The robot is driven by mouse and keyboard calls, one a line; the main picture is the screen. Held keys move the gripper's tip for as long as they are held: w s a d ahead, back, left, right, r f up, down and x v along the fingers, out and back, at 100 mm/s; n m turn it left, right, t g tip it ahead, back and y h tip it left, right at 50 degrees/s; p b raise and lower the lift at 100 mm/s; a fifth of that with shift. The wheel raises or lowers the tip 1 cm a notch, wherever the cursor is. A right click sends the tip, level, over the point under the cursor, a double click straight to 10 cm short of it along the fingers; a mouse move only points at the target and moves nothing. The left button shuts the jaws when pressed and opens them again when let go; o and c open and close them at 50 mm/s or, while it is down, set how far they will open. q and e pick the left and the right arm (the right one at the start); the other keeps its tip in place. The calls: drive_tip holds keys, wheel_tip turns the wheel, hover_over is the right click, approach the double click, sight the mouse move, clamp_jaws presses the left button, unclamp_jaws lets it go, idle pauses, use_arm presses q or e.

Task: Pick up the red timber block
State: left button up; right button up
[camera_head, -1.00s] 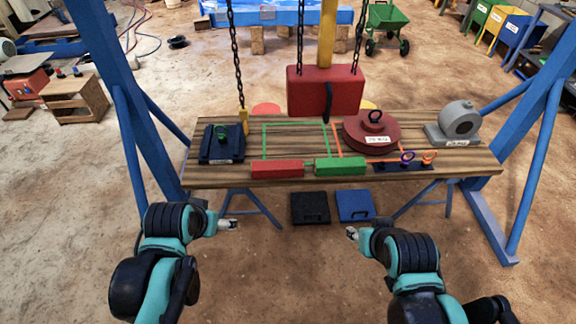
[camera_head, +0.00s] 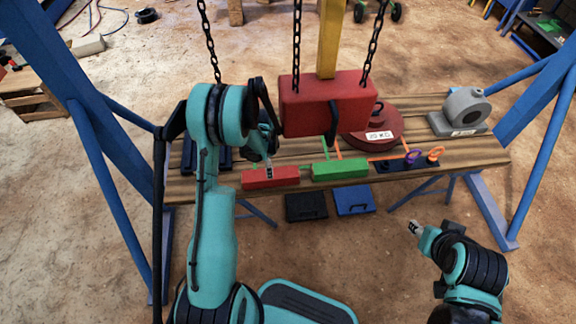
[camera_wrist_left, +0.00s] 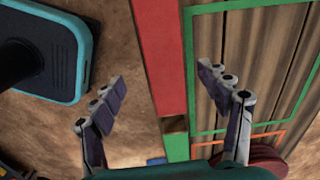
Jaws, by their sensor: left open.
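The red timber block (camera_head: 258,180) lies at the front edge of the wooden table, left of the green block (camera_head: 340,169). My left gripper (camera_head: 268,170) is over the red block in the head view. In the left wrist view, the red block (camera_wrist_left: 158,50) runs between the two spread fingers of my left gripper (camera_wrist_left: 162,78), with gaps on both sides. The gripper is open and holds nothing. My right gripper (camera_head: 414,228) is in front of the table, away from the blocks; its jaws are too small to read.
A large red block (camera_head: 300,110) hangs on chains over the table. A round red weight (camera_head: 385,140), a grey part (camera_head: 467,108) and a dark holder with coloured rings (camera_head: 410,163) stand to the right. Blue frame legs flank the table (camera_head: 480,152).

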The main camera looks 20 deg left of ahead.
use_arm(q)
drive_tip(key=shift+m, duration=0.4)
drive_tip(key=f, duration=0.2)
drive_tip(key=w+f+b, duration=0.1)
drive_tip(key=f, duration=0.1)
drive_tip(key=shift+d+f, duration=0.1)
wheel_tip(320, 180, down, 6)
drive_tip(key=b, duration=0.3)
drive_tip(key=shift+r, duration=0.35)
drive_tip(key=c, duration=1.7)
